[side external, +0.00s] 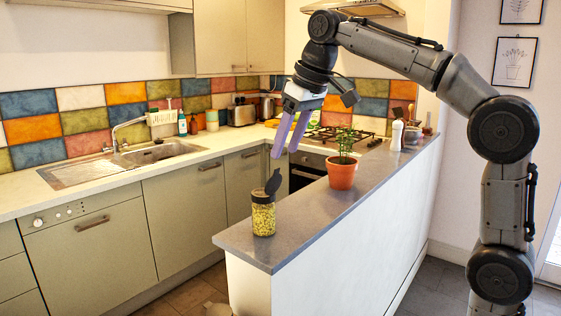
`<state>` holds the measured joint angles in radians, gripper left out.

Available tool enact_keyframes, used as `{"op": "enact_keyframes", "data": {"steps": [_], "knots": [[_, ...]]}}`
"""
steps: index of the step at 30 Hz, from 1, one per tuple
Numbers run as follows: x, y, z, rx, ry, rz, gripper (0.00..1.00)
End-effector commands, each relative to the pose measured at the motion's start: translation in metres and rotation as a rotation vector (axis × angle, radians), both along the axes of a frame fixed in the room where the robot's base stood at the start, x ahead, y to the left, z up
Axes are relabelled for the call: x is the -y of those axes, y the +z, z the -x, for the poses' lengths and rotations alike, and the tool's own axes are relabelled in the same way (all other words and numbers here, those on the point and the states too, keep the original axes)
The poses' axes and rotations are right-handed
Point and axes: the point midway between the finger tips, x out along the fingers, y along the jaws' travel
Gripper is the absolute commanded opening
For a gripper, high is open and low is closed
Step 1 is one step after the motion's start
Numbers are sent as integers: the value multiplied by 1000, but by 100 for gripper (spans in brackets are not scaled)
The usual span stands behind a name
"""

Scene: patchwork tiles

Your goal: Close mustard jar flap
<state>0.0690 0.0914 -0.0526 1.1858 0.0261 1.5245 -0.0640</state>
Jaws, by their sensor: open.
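The mustard jar (263,218) stands upright near the front end of the grey counter ledge. It is clear, with yellow-green contents and a black lid. Its black flap (273,182) is raised, standing up at a tilt to the right. My gripper (288,154) is open and empty, with its two purple fingers pointing down. In the picture it is above the flap and slightly to the right, apart from it. The exact depth between fingers and flap cannot be told.
A potted plant in a terracotta pot (342,172) stands on the ledge to the right of the jar. A white shaker (396,135) is farther back. The ledge (300,215) is bare between jar and pot. A sink (150,153) lies at left.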

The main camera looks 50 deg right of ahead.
Motion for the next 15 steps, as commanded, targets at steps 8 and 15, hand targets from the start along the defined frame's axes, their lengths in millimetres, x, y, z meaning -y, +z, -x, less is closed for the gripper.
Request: {"op": "enact_keyframes", "data": {"steps": [8,15], "knots": [[0,-35,-14,-1,1,0,52],[0,-43,-18,1,1,0,52]]}}
